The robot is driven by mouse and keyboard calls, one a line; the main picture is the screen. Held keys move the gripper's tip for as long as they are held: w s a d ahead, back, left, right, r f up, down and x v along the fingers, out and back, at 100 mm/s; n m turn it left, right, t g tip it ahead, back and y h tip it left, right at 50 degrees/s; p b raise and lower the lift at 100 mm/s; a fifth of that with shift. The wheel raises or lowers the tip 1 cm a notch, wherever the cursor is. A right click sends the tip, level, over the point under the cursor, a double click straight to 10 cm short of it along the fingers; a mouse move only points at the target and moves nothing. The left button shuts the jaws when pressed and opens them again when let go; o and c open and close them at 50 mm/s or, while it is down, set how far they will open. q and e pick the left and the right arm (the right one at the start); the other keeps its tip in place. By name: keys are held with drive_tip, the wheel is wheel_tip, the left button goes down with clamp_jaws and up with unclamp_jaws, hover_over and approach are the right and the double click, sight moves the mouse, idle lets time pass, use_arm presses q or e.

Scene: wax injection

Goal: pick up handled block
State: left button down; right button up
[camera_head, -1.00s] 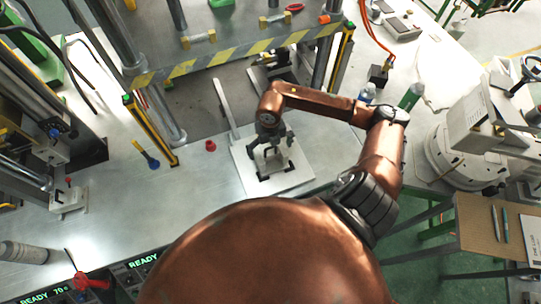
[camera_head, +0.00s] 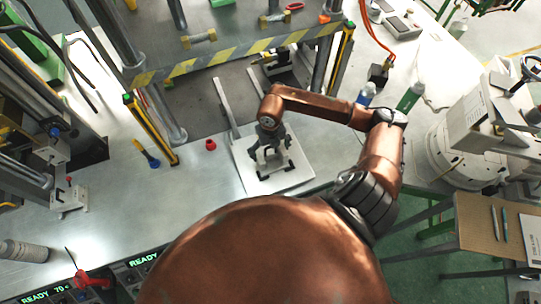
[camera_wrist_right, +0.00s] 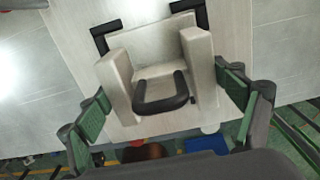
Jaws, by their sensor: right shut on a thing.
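The handled block (camera_wrist_right: 121,85) is a pale grey piece with two raised sides and a black U-shaped handle (camera_wrist_right: 160,104) between them. It sits over a white plate (camera_head: 299,181) on the bench, near black corner brackets. My right gripper (camera_head: 271,160) reaches down onto the block from above. In the wrist view its green-padded fingers (camera_wrist_right: 166,102) flank the block's two sides, and it is shut on the block. In the head view the gripper hides much of the block. My left gripper is not in view.
A press with a yellow-and-black striped edge (camera_head: 240,53) stands behind the plate. A small red cap (camera_head: 210,144) is on the bench left of the plate. Bottles (camera_head: 366,94) stand to the right, behind my right arm. Bare bench lies to the left (camera_head: 115,200).

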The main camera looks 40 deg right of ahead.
drive_tip(key=c, duration=0.8)
drive_tip(key=shift+c, duration=0.2)
drive_tip(key=shift+r, duration=0.15)
